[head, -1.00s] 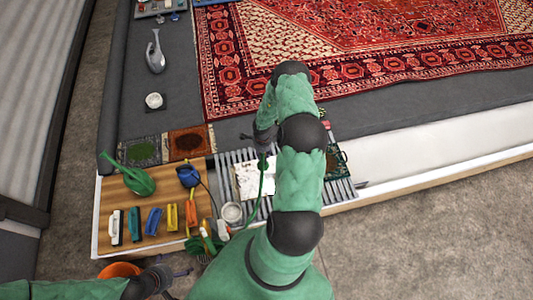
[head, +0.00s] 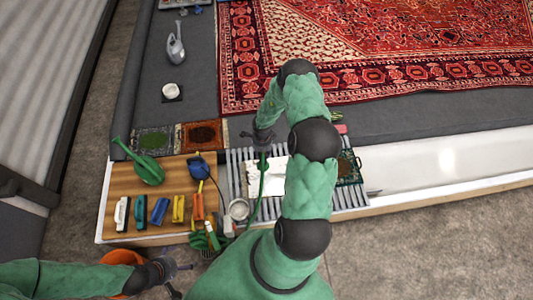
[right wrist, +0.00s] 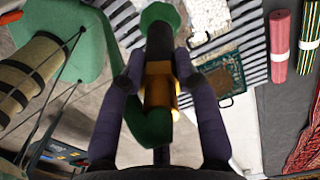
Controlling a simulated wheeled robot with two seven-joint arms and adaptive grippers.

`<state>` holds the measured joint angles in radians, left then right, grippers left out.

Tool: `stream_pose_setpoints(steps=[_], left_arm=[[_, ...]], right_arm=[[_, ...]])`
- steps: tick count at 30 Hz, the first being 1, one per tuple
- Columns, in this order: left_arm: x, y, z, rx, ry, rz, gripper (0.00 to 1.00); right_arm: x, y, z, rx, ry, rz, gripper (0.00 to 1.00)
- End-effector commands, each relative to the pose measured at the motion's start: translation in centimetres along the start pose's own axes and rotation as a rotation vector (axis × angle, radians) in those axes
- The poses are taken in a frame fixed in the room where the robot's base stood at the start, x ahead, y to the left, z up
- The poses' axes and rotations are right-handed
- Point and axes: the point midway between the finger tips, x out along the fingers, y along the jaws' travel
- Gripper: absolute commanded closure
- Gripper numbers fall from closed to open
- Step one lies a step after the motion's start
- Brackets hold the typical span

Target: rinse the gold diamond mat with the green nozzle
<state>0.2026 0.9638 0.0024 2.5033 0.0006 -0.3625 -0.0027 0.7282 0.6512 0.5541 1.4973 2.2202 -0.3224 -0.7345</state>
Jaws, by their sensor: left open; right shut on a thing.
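My right gripper (head: 263,137) is shut on the green nozzle (head: 263,160) and holds it over the slatted grate. In the right wrist view the gripper (right wrist: 157,72) grips it around a yellow band, with the nozzle's round green head (right wrist: 160,16) beyond the fingers. A dark green mat with gold-brown patterning (head: 348,168) lies at the grate's right end, partly behind my arm; it also shows in the right wrist view (right wrist: 222,74). I cannot make out a diamond on it. A whitish mat (head: 266,176) lies mid-grate. My left gripper (head: 178,276) is open near the orange bucket.
A wooden board (head: 120,182) holds a green watering can (head: 146,166) and several coloured brushes. A white cup (head: 238,209) stands on the grate (head: 236,157). Green (head: 153,140) and rust (head: 202,135) mats lie behind. The orange bucket (head: 122,257) stands at front left. A red rug (head: 400,50) fills the back.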

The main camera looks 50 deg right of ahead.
Motion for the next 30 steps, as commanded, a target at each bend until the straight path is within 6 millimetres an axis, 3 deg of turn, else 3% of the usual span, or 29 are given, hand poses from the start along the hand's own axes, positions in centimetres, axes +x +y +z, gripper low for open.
stream_pose_setpoints(steps=[30], left_arm=[[3.4, -1.2, -0.1, 0.0, 0.0, 0.0, 0.0]], right_arm=[[0.1, -0.1, 6.2, -0.001, -0.001, -0.003, 1.0]])
